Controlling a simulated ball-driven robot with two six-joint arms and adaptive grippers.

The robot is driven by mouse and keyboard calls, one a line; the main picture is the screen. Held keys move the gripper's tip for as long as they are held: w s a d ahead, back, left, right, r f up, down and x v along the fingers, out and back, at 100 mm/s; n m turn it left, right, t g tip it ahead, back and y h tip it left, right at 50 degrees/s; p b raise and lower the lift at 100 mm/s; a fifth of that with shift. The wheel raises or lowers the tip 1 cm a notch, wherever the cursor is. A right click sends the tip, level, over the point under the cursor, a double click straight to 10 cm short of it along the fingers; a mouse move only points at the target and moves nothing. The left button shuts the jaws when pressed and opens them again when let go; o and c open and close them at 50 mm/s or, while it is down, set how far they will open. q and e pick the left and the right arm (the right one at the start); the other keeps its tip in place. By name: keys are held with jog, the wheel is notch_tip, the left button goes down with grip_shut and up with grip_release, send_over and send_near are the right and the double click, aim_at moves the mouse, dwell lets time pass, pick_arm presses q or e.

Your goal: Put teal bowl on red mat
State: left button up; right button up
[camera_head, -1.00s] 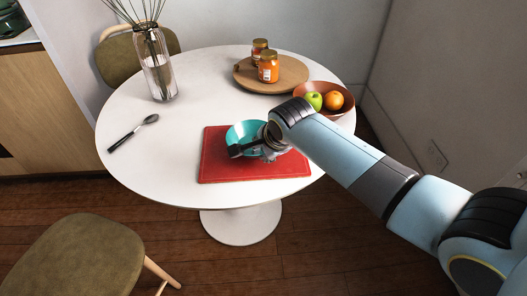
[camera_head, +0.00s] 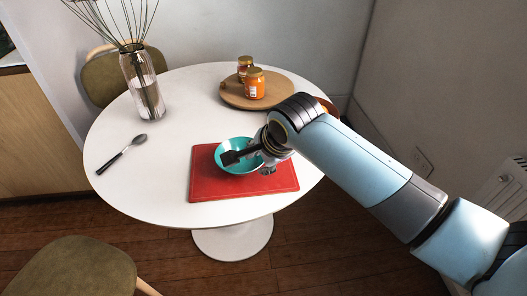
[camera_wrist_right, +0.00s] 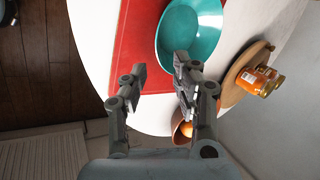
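The teal bowl (camera_head: 236,146) sits upright at the far part of the red mat (camera_head: 243,188), and its far rim overlaps the mat's far edge in the head view. The bowl also shows in the right wrist view (camera_wrist_right: 193,35), partly over the mat (camera_wrist_right: 136,38) and partly over white tabletop. My right gripper (camera_head: 250,164) is at the bowl's near right side. In the right wrist view its two fingers (camera_wrist_right: 158,85) are apart and empty, one over the bowl, the other over the mat. Whether a finger touches the bowl is unclear. My left gripper is out of view.
A round wooden board (camera_head: 283,103) with two jars (camera_head: 254,85) stands at the back. A fruit bowl (camera_head: 328,107) is mostly hidden behind my right arm. A glass vase (camera_head: 143,85) and a spoon (camera_head: 122,154) are on the left.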

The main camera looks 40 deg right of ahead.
jog(key=shift+v, duration=1.75)
jog(key=s+a+r+n+g, duration=0.1)
jog(key=s+r+n, duration=0.2)
jog(key=s+n, duration=0.75)
jog(key=s+a+r+n+g, duration=0.15)
jog(key=s+r+n, duration=0.25)
jog(key=s+n, duration=0.6)
notch_tip(320, 180, down, 32)
jog(key=d+g+b, duration=0.2)
jog(key=d+b, duration=0.1)
jog(key=b, duration=0.2)
jog(key=s+f+b, duration=0.4)
jog(key=s+f, duration=1.5)
jog(key=f, duration=0.1)
jog(key=shift+d+f+g+b, duration=0.35)
jog(key=shift+d, duration=0.1)
